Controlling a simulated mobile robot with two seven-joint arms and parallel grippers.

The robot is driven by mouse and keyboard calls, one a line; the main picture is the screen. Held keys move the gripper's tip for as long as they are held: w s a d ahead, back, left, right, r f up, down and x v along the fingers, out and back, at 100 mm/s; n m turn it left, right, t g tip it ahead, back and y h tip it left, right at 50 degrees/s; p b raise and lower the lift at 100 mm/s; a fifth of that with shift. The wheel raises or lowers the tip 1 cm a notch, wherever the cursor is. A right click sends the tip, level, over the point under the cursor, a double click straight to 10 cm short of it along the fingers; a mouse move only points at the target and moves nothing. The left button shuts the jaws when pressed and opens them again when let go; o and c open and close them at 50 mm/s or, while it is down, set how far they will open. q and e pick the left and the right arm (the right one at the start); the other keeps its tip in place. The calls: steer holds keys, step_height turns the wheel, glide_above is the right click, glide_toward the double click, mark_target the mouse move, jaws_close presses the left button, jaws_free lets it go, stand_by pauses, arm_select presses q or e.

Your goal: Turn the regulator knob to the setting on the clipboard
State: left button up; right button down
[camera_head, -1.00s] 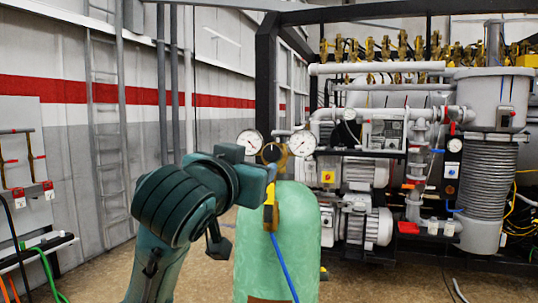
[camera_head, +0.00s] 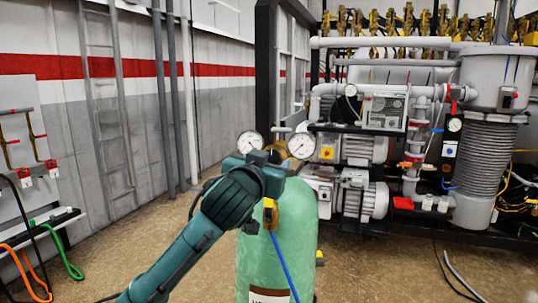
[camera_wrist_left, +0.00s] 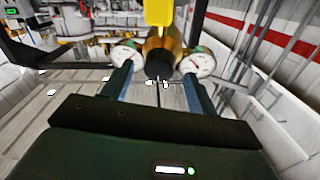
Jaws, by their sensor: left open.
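The regulator sits on top of a green gas cylinder (camera_head: 276,225), with one round white gauge (camera_head: 249,142) at its left and another (camera_head: 301,146) at its right. In the left wrist view its brass body (camera_wrist_left: 163,42) and black knob (camera_wrist_left: 160,66) show between the two gauges. My left gripper (camera_head: 268,162) is in front of the regulator and hides the knob in the head view. In the left wrist view its fingers (camera_wrist_left: 157,78) are apart, one to each side of the knob; I cannot tell whether they touch it. My right gripper is not in view. I cannot make out a clipboard.
A vacuum pump unit with a ribbed grey column (camera_head: 484,170) and pipes stands at the right. A blue hose (camera_head: 284,262) hangs down the cylinder's front. A ladder (camera_head: 108,110) stands by the left wall. Floor between wall and cylinder is open.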

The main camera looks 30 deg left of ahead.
arm_select(q)
steer(key=shift+x, duration=0.95)
steer(key=shift+c, duration=0.2)
steer(key=c, duration=1)
